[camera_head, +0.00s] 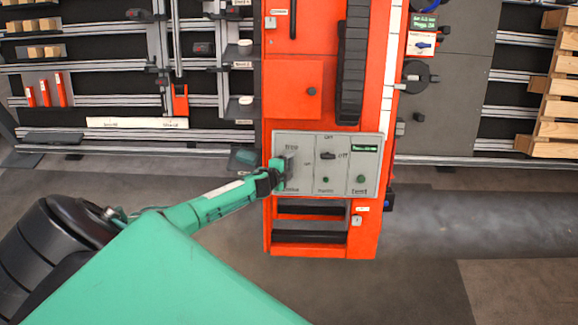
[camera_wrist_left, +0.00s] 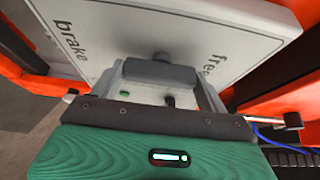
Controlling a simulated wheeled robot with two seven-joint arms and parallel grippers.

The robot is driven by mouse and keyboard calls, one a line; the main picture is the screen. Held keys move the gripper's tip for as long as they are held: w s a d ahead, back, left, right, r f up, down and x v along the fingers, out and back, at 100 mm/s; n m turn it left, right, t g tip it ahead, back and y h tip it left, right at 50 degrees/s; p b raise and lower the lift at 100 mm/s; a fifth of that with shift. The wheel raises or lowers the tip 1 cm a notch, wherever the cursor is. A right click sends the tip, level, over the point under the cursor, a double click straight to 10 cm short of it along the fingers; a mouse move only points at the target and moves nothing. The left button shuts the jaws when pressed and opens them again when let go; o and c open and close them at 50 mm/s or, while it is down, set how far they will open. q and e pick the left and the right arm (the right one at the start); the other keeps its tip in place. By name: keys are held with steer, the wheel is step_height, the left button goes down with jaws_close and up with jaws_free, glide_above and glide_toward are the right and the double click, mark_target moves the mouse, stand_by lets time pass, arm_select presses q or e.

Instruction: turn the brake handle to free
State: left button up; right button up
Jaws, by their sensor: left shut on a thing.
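The grey control panel (camera_head: 310,186) is on the front of the orange gantry column. Its left section has a "free" label at the top and a partly covered label at the bottom. My left gripper (camera_head: 283,169) reaches that section from the left and covers most of the brake handle. In the left wrist view, the dark grey brake handle (camera_wrist_left: 160,74) lies between my fingers, and the gripper is shut on it. The "brake" label is to the upper left on the panel (camera_wrist_left: 130,25) and "free" to the upper right. My right gripper is not in view.
The panel also has a black knob (camera_head: 327,156), a green button (camera_head: 361,179) and a small display (camera_head: 366,148). Racks with wooden blocks stand at the left. Stacked wooden pallets (camera_head: 556,110) stand at the right. The floor right of the column is clear.

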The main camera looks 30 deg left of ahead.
arm_select(q)
steer(key=o, duration=1)
steer(key=shift+s, duration=0.1)
steer(key=v, duration=1.3)
steer(key=shift+s+r, duration=0.15)
steer(key=shift+s, duration=0.1)
